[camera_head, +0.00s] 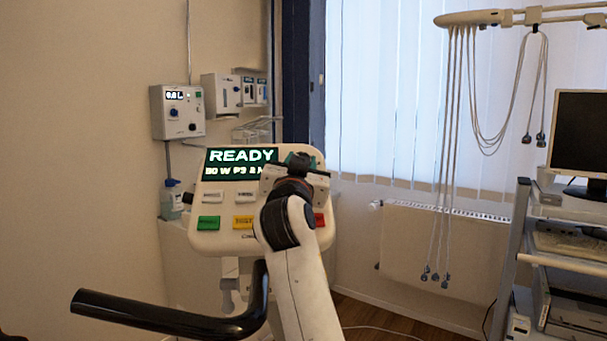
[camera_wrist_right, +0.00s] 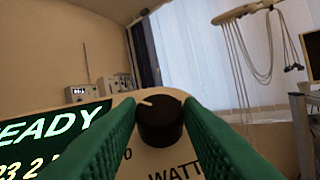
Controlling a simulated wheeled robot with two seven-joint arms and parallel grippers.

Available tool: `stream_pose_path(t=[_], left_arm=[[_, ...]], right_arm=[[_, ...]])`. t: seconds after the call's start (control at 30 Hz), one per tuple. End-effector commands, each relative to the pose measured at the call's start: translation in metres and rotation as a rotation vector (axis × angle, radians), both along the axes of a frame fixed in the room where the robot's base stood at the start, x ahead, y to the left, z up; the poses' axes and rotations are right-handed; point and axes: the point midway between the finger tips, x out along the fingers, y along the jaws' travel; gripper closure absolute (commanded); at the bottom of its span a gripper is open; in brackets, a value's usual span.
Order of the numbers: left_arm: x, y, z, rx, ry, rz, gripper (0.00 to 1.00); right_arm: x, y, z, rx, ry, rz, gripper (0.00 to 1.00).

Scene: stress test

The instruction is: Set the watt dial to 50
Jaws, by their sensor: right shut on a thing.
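The exercise bike console (camera_head: 222,241) stands in the middle of the head view. Its screen (camera_head: 240,163) reads READY, with a smaller line below that gives a W value; its first digit is hard to read and its right end is covered. My right gripper (camera_head: 299,160) is at the console's upper right and hides the watt dial there. In the right wrist view, the black dial (camera_wrist_right: 161,124) sits between the green fingers of my right gripper, which is shut on it. A white pointer mark on the dial points to the left. WATT is printed below it. My left gripper is out of view.
Green, yellow and red buttons (camera_head: 243,222) line the console's lower part. A black handlebar (camera_head: 170,314) curves in front. A radiator (camera_head: 440,250) and hanging cables are behind on the right, with a cart and monitor (camera_head: 580,135) at the far right. Wall boxes (camera_head: 177,111) hang at left.

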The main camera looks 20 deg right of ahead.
Motion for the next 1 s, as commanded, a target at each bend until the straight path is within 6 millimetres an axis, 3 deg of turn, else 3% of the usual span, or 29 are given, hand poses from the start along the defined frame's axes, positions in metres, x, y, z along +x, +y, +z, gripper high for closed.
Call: stream_pose_path(t=[0.33,0.87,0.9,1.0], left_arm=[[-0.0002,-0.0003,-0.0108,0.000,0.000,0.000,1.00],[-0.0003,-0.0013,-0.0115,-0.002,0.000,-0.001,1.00],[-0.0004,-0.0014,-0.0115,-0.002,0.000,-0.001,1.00],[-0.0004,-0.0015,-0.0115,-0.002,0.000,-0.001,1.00]], right_arm=[[0.0021,0.0034,-0.0015,0.083,-0.014,-0.109,0.90],[0.0020,0.0030,0.0002,0.097,-0.020,-0.129,0.90],[0.0020,0.0030,0.0002,0.097,-0.020,-0.129,0.64],[0.0019,0.0029,0.0004,0.097,-0.020,-0.128,0.47]])
